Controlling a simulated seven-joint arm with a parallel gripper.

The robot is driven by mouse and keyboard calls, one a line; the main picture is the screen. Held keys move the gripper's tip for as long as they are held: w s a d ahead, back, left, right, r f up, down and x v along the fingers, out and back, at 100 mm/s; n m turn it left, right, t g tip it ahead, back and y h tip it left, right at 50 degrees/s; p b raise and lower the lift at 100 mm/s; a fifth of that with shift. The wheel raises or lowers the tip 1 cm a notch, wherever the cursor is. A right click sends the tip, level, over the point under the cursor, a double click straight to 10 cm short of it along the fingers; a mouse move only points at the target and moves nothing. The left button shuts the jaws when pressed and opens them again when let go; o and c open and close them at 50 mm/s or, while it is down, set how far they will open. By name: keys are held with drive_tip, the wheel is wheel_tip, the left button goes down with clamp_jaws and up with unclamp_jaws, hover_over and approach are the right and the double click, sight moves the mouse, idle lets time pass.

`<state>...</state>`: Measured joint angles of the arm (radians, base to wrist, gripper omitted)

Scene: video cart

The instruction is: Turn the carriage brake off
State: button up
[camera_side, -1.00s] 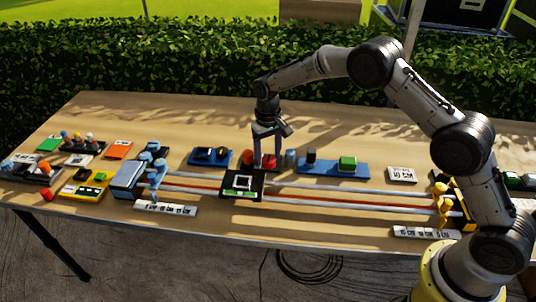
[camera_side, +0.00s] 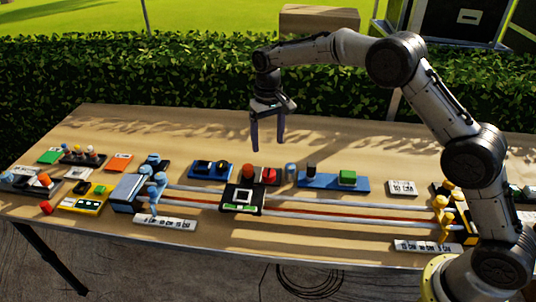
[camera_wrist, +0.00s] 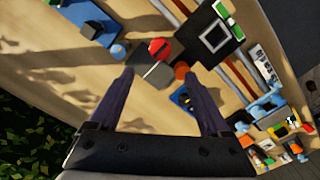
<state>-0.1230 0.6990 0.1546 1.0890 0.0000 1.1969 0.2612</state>
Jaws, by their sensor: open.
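The carriage (camera_side: 243,198) is a black plate with a white square outline and a green strip, sitting on the rails mid-table. It also shows in the wrist view (camera_wrist: 211,38). Just behind it are an orange knob (camera_side: 248,172) and a red knob (camera_side: 269,176); the wrist view shows the red knob (camera_wrist: 158,48) and the orange one (camera_wrist: 182,71). I cannot tell which part is the brake or how it is set. My gripper (camera_side: 268,148) is open and empty, its fingers pointing down above and behind the red knob.
A grey-blue cylinder (camera_side: 290,172) stands right of the red knob. A blue base (camera_side: 325,183) with black and green parts lies further right. A blue figure (camera_side: 157,188) and yellow parts (camera_side: 440,218) stand near the rail ends. The table's back strip is mostly clear.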

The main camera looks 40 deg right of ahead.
drive_tip(key=shift+r, duration=1.5)
